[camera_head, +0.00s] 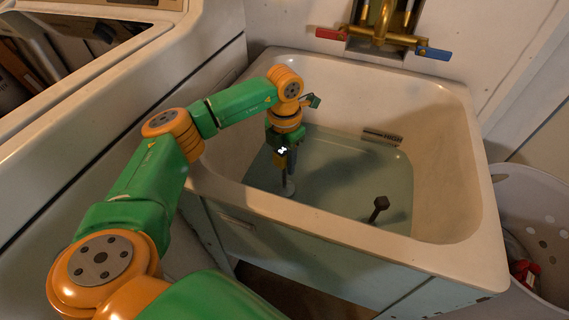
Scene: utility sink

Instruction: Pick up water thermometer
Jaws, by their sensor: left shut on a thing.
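My left gripper (285,165) reaches down into the sink (478,190), at the left side of the water. It is shut on a slim grey upright object (289,186), which I take to be the water thermometer. The object's pale rounded lower end shows below the fingers, at or in the water. Its upper part is hidden by the gripper, and its markings are too small to read. My right gripper is not in view.
A dark knobbed object (379,206) stands in the water (340,180) to the right. A ridged strip (381,136) is at the far side. The brass faucet (380,35) is above the back rim. A white perforated basket (540,220) stands at right.

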